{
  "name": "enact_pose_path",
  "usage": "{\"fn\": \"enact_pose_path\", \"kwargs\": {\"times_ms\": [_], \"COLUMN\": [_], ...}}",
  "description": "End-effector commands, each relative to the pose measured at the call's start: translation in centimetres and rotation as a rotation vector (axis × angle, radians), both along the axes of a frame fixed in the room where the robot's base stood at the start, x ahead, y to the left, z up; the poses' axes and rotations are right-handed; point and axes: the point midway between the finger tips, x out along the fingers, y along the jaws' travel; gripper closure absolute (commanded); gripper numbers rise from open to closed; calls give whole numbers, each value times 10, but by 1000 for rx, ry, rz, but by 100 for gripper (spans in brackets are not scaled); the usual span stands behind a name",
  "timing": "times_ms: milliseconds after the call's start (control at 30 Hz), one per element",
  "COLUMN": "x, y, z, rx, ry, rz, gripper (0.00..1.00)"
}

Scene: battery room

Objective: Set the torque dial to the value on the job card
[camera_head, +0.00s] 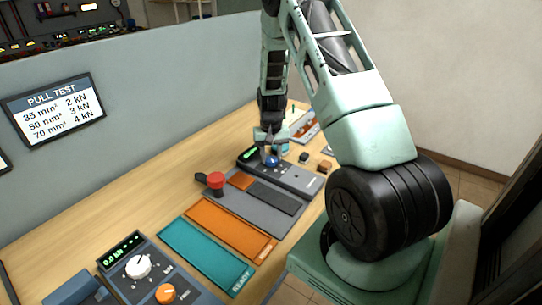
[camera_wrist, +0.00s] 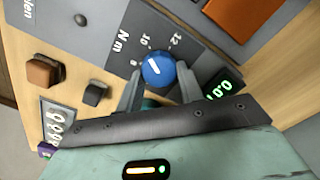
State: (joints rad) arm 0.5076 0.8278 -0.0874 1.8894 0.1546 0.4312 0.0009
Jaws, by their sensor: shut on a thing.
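The torque dial is a round blue knob (camera_wrist: 158,70) with a white pointer line, on a dark grey panel marked "N m" with the numbers 8, 10 and 12. The pointer aims close to the 10 mark in the wrist view. In the head view the blue knob (camera_head: 271,160) shows just below my gripper (camera_head: 267,143). In the wrist view my gripper (camera_wrist: 158,82) has its two fingers on either side of the knob, shut on it. A small green-lit display (camera_wrist: 224,90) on the same panel reads 0.0, partly hidden by the finger. No job card giving a torque value can be made out.
A wall sign (camera_head: 55,108) reads "PULL TEST" with sizes and kN values. Small brown (camera_wrist: 44,72) and black blocks (camera_wrist: 95,93) lie beside the torque panel.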

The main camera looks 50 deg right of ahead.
Motion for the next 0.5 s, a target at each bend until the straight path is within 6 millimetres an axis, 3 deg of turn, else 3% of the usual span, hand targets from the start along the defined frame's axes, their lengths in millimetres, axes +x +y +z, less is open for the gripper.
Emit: {"fn": "enact_pose_path", "kwargs": {"times_ms": [233, 267, 300, 500], "x": [1, 1, 1, 0], "y": [-1, -1, -1, 0], "z": [1, 1, 1, 0], "rx": [-3, -3, -3, -1], "ry": [-3, -3, -3, -2], "rz": [1, 1, 1, 1], "gripper": [86, 55, 44, 41]}}
